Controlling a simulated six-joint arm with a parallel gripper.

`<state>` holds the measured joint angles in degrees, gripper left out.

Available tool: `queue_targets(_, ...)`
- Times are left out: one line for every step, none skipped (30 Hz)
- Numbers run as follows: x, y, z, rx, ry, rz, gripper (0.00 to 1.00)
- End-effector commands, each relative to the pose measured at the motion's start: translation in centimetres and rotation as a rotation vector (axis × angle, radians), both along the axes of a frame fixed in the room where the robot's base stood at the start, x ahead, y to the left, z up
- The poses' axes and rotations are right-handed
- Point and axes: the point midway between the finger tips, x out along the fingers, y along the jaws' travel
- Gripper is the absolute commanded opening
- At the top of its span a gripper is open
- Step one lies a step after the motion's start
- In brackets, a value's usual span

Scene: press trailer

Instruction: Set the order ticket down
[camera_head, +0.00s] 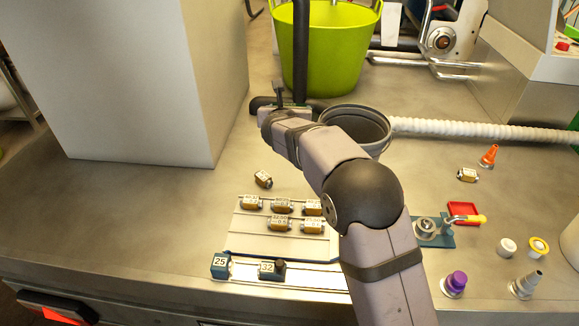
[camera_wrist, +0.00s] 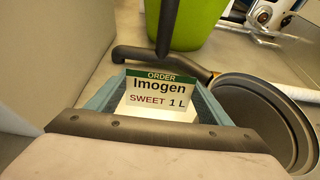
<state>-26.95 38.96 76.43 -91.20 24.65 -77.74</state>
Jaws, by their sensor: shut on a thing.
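The order ticket (camera_wrist: 160,94) is a white card with a green "ORDER" band, reading "Imogen SWEET 1 L". In the wrist view it faces the camera and stands upright at the end of my gripper (camera_wrist: 158,98), between its blue-grey sides. My gripper is shut on the ticket. In the head view my gripper (camera_head: 279,98) is beyond the counter's middle, close to a dark horizontal bar and a black post (camera_head: 301,50). The ticket's face is not readable there. Whether the ticket touches the counter cannot be told.
A lime-green tub (camera_head: 335,45) stands behind my gripper. A grey round pot (camera_head: 358,128) with a white ribbed hose (camera_head: 480,130) is right beside my arm. A big pale box (camera_head: 140,80) stands left. Several labelled small blocks sit on a rack (camera_head: 255,240) in front.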

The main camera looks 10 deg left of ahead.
Motion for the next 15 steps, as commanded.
queue_targets(0.0,0.0,-0.7,-0.001,0.002,-0.001,0.53)
queue_targets(0.0,0.0,-1.1,-0.003,0.003,-0.001,0.53)
queue_targets(0.0,0.0,-1.8,-0.003,0.004,-0.001,0.53)
queue_targets(0.0,0.0,-2.3,-0.003,0.004,-0.001,0.53)
queue_targets(0.0,0.0,-2.9,-0.003,0.004,-0.001,0.53)
queue_targets(0.0,0.0,-3.8,-0.004,0.004,-0.001,0.53)
queue_targets(0.0,0.0,-4.4,-0.003,0.004,-0.001,0.53)
queue_targets(0.0,-0.1,-5.2,-0.003,0.004,-0.002,0.53)
queue_targets(0.0,-0.1,-6.2,-0.004,0.005,-0.002,0.53)
queue_targets(0.0,-0.1,-6.9,-0.004,0.005,0.0,0.53)
queue_targets(0.0,-0.1,-7.6,-0.003,0.005,-0.002,0.53)
queue_targets(0.0,-0.1,-8.4,-0.003,0.004,-0.003,0.53)
queue_targets(0.0,-0.1,-9.1,-0.003,0.004,-0.002,0.53)
queue_targets(0.0,-0.1,-9.7,-0.003,0.004,-0.002,0.53)
queue_targets(0.0,-0.1,-10.4,-0.003,0.004,-0.002,0.53)
